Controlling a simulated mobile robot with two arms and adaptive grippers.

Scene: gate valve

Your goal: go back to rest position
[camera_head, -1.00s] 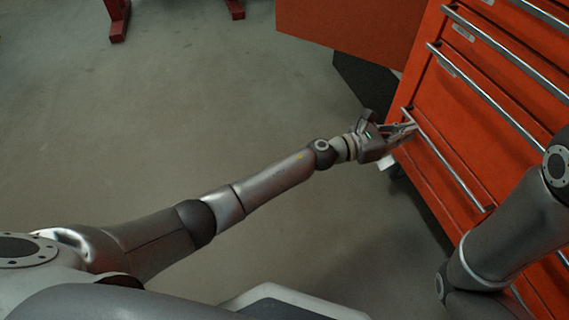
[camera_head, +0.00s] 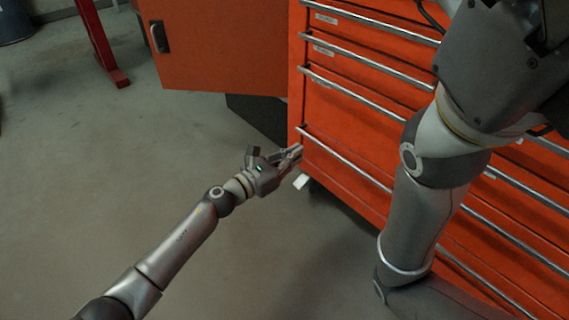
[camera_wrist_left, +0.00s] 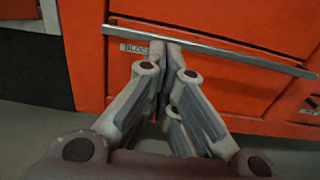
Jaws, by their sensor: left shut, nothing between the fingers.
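My left gripper (camera_head: 296,154) is at the left end of the lowest visible handle on the red tool cabinet's left column. It is shut with nothing held. In the left wrist view its fingertips (camera_wrist_left: 165,48) are together, overlapping the long metal drawer handle (camera_wrist_left: 215,50); I cannot tell whether they touch it. A white label starting "BLOC" (camera_wrist_left: 134,48) shows beside the fingers. My right arm crosses the right side of the head view, in front of the cabinet. My right gripper is not identifiable in either view.
The red cabinet (camera_head: 325,178) has several drawers with long metal handles. An open red door panel (camera_head: 215,50) with a black latch stands at its left. A red stand leg (camera_head: 100,45) is at the upper left. The grey floor (camera_head: 120,170) is clear at left.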

